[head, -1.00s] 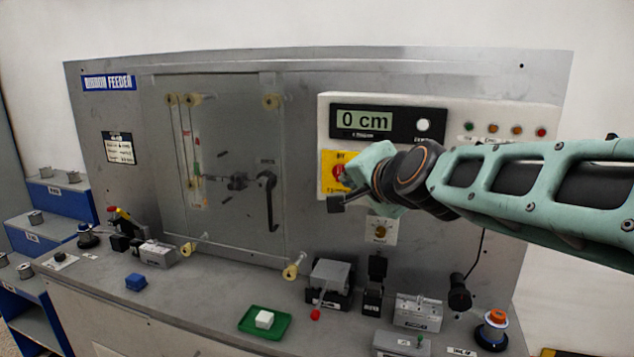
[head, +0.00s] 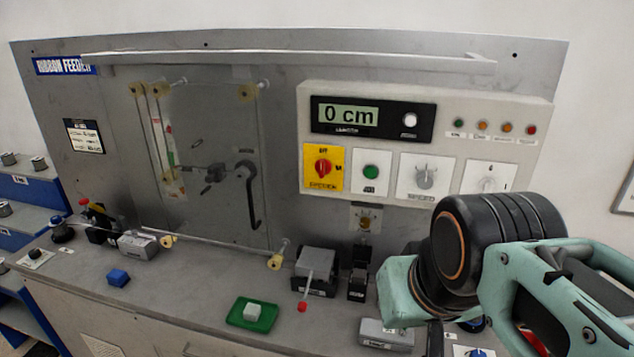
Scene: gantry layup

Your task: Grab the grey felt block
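A small pale grey block (head: 253,310), which looks like the felt block, sits on a green tray (head: 237,319) on the bench, left of the picture's middle at the front. My gripper (head: 435,338) is at the lower right of the head view, pointing down, well to the right of the tray and apart from the block. Its fingers are mostly hidden by my arm or cut off by the bottom edge, so I cannot see whether they are open or shut. Nothing shows in it.
A blue block (head: 118,277) lies left on the bench. A grey box with a red-tipped lever (head: 315,270) stands between tray and gripper. The upright panel with a clear door and control box (head: 462,108) rises behind. The bench around the tray is fairly clear.

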